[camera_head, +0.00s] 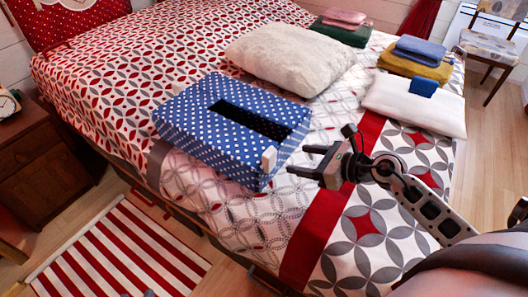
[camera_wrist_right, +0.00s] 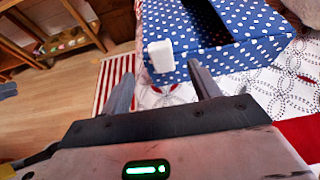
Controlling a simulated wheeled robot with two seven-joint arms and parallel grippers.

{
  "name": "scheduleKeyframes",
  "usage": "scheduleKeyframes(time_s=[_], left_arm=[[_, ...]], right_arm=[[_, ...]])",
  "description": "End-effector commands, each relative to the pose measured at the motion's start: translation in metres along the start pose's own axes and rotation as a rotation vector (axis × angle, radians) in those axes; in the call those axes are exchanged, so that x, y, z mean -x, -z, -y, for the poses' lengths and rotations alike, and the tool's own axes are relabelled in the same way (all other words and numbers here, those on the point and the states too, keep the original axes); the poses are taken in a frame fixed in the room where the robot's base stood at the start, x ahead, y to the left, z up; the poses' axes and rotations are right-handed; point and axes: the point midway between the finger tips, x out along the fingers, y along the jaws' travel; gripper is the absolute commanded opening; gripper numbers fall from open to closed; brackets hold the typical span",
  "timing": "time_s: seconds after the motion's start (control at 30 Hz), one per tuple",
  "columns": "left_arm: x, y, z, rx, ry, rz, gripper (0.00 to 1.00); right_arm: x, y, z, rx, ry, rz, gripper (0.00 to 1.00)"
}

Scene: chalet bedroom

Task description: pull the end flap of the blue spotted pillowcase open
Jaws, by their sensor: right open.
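The blue spotted pillowcase (camera_head: 185,125) lies on the bed as a flat, box-like shape with a long dark opening (camera_head: 248,120) in its top. A small white tab (camera_head: 268,159) sits at its near right corner. The pillowcase (camera_wrist_right: 222,56) and the white tab (camera_wrist_right: 161,57) also show in the right wrist view. My right gripper (camera_head: 302,160) is open and empty, just right of the tab. In the right wrist view its two fingers (camera_wrist_right: 160,74) point at the tab, with a finger on either side; contact is not clear.
A cream pillow (camera_head: 288,60) lies behind the pillowcase. A white cushion (camera_head: 415,104), folded yellow and blue cloths (camera_head: 414,66) and green and pink cloths (camera_head: 342,32) lie along the right side. A wooden nightstand (camera_head: 40,165) and striped rug (camera_head: 120,255) are at left.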

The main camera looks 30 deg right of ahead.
Motion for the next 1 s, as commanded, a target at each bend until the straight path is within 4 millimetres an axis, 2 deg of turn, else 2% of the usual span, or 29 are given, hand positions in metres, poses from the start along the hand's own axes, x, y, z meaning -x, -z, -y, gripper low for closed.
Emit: scheduleKeyframes(time_s=[0.03, 0.3, 0.5, 0.7, 1.0], left_arm=[[0.0, 0.001, 0.0, -0.001, 0.001, -0.001, 0.36], [-0.001, 0.0, 0.001, -0.003, 0.003, -0.001, 0.36], [-0.003, -0.002, 0.001, 0.002, 0.001, -0.001, 0.36], [-0.003, -0.003, 0.001, 0.005, -0.001, -0.004, 0.36], [-0.002, 0.0, 0.0, 0.005, -0.002, -0.01, 0.36]], right_arm=[[-0.012, -0.002, 0.001, -0.005, 0.002, 0.006, 0.62], [-0.072, -0.002, 0.0, -0.008, 0.001, 0.006, 0.62], [-0.108, -0.001, 0.0, -0.007, 0.001, 0.005, 0.62], [-0.126, -0.001, -0.001, -0.006, 0.0, 0.003, 0.62], [-0.129, 0.0, -0.001, -0.005, 0.0, 0.002, 0.62]])
